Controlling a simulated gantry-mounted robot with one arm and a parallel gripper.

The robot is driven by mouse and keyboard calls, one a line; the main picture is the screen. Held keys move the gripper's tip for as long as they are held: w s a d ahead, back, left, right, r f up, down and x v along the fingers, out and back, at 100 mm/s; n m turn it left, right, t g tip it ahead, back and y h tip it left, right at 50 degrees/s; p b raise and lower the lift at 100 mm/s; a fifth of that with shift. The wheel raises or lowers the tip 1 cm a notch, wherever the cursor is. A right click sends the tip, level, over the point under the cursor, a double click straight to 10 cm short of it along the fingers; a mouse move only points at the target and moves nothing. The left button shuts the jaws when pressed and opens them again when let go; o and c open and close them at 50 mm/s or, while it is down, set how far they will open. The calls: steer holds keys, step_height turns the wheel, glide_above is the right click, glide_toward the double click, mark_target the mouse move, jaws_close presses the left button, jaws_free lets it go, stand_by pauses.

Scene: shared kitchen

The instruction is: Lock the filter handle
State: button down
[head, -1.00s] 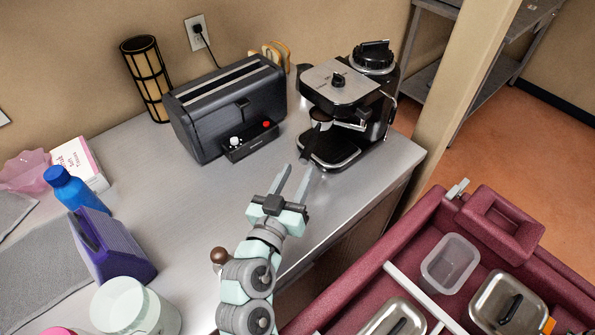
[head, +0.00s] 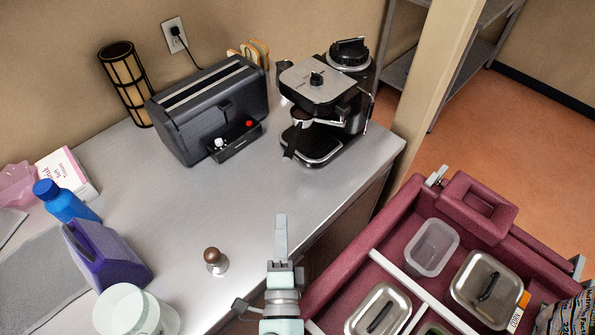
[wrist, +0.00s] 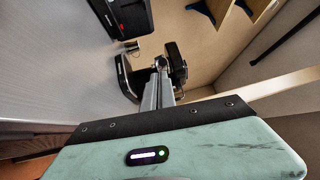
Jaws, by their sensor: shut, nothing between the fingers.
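The espresso machine (head: 316,82) stands at the back right of the counter, silver on top with a black body. Its filter handle (head: 291,143) is black and sticks out at the front left, over the left side of the drip tray (head: 318,150). I cannot tell from here how firmly it sits in the machine. My gripper (head: 281,222) is shut and empty, near the counter's front edge, short of the machine and apart from the handle. In the wrist view my fingers (wrist: 160,85) point toward the machine, and hide part of it.
A black toaster (head: 208,110) stands left of the machine. A tamper (head: 215,261) stands on the counter left of my gripper. A red cart (head: 340,262) with lidded pans is at the right, beside the counter. The counter between tamper and toaster is clear.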

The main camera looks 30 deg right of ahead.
steer(key=s+d+m+g+h, duration=0.1)
steer(key=s+d+m+h, duration=0.1)
steer(key=s+d+m, duration=0.1)
steer(key=w+a+x, duration=0.1)
steer(key=a+x, duration=0.1)
steer(key=x, duration=1.1)
steer(key=shift+w+a+b, duration=0.25)
steer(key=shift+w+b, duration=0.1)
steer(key=shift+w, duration=0.1)
